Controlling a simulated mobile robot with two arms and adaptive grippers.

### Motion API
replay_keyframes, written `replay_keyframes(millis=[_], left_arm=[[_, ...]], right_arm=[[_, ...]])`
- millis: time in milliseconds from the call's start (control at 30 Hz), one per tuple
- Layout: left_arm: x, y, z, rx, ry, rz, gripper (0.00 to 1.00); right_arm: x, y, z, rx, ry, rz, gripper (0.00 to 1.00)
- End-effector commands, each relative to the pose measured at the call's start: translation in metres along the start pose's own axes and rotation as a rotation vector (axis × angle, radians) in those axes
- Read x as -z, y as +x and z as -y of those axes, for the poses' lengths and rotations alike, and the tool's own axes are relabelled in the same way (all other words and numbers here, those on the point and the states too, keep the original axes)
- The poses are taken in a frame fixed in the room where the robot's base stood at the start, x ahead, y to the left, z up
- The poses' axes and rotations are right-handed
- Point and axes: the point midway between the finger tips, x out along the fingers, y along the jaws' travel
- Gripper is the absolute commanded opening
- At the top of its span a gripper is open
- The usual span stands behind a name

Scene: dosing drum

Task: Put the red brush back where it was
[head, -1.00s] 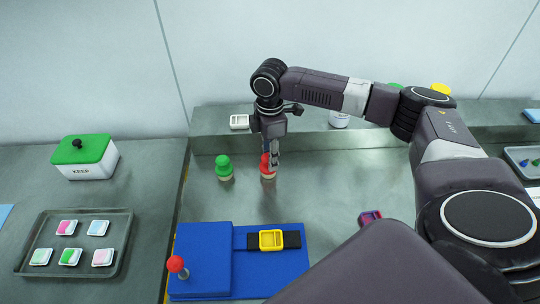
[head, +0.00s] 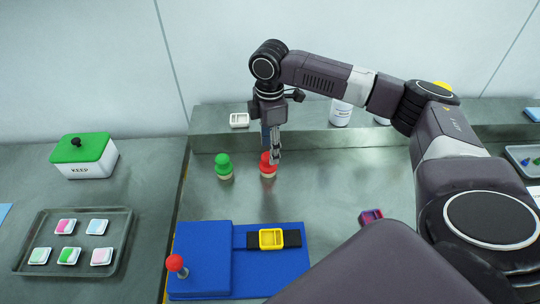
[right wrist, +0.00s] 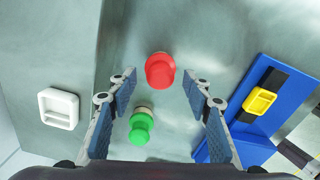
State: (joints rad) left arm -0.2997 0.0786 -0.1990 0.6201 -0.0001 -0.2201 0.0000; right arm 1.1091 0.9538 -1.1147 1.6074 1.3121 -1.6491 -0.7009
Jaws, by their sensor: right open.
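The red brush (head: 267,166) stands upright on the steel bench, to the right of the green brush (head: 224,167). My right gripper (head: 275,157) is open just above and beside the red brush and holds nothing. In the right wrist view the red brush (right wrist: 160,70) lies beyond the open fingertips (right wrist: 163,78), clear of both fingers. The green brush (right wrist: 141,126) shows there between the fingers, farther down the picture. My left gripper is not in view.
A blue block base (head: 200,258) with a red-knobbed lever (head: 176,264) and a yellow frame (head: 271,239) sits in front. A white dish (head: 239,120) and a white jar (head: 340,113) stand on the back ledge. A tray (head: 75,242) and KEEP box (head: 84,157) are left.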

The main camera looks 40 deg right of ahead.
Motion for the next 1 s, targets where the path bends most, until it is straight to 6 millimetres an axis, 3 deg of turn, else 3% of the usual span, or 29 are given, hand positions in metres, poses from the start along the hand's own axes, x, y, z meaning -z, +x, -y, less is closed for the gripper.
replay_keyframes(millis=[200, 400, 600, 1000], left_arm=[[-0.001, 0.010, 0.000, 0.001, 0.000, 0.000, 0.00], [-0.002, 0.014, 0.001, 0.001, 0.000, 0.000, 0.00], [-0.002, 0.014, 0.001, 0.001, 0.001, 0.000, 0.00], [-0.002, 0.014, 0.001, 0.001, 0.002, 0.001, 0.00]], right_arm=[[0.001, -0.048, -0.001, -0.005, 0.001, -0.003, 0.45], [0.000, -0.076, 0.000, -0.001, 0.001, -0.001, 0.45], [0.000, -0.085, 0.000, 0.000, 0.001, 0.000, 0.45], [0.000, -0.084, 0.000, 0.000, 0.001, 0.000, 0.45]])
